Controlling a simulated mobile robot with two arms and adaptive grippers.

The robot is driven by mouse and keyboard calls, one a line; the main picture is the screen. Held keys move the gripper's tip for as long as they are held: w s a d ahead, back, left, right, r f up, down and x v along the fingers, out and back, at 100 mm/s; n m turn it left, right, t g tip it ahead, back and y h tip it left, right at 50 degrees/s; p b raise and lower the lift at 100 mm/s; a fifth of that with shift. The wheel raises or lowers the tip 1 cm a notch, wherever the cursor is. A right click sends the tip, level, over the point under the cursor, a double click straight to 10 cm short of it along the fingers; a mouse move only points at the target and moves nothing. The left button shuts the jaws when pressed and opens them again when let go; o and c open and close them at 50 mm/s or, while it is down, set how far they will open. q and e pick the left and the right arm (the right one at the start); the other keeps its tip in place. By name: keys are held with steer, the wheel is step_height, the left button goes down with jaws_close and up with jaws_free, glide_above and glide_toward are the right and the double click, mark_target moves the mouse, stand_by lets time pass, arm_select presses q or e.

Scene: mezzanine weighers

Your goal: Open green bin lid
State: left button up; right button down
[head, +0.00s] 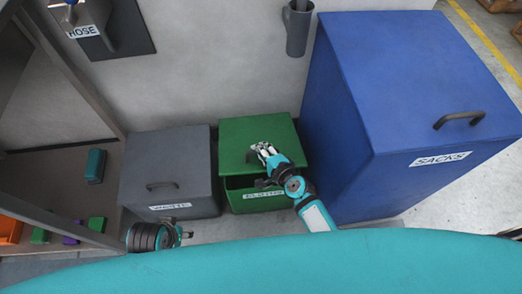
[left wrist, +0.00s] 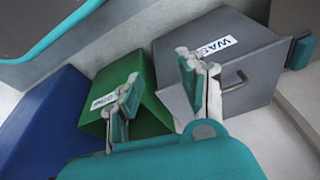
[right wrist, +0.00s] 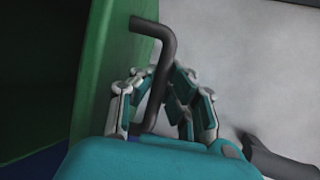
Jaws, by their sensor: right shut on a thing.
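The green bin (head: 258,201) stands between a grey bin and a blue bin. Its green lid (head: 262,131) is tilted up a little, with a dark gap under its front edge. My right gripper (head: 263,150) is at the lid's front. In the right wrist view it is shut on the dark lid handle (right wrist: 163,62), which passes between its fingers (right wrist: 152,88). The dark inside of the bin shows at the left there. My left gripper (left wrist: 160,84) is open and empty, its fingers apart in front of the green and grey bins. In the head view only part of it shows.
The grey bin (head: 165,165) is close on the left, its lid shut. The large blue sacks bin (head: 400,100) stands close on the right. A grey wall (head: 210,70) with a holder (head: 298,30) is behind. A shelf with small coloured boxes (head: 95,165) is at far left.

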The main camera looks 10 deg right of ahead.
steer(key=w+r+p, duration=0.1)
steer(key=r+p, duration=0.1)
steer(key=r, duration=0.1)
steer(key=shift+w, duration=0.4)
arm_select(q)
steer(key=s+f+p, duration=0.1)
steer(key=s+f, duration=0.3)
steer(key=f, duration=0.4)
steer(key=s+a+f+g+p, duration=0.1)
steer(key=s+f, duration=0.3)
steer(key=f, duration=0.4)
steer(key=shift+f+p, duration=0.15)
steer(key=shift+p, duration=0.45)
arm_select(e)
steer(key=shift+w+r, duration=1.65)
steer(key=shift+r, duration=0.05)
steer(key=c, duration=1.6)
jaws_free()
steer(key=shift+s+r, duration=0.1)
arm_select(q)
steer(key=shift+s, duration=0.1)
arm_select(e)
steer(key=v, duration=1.2)
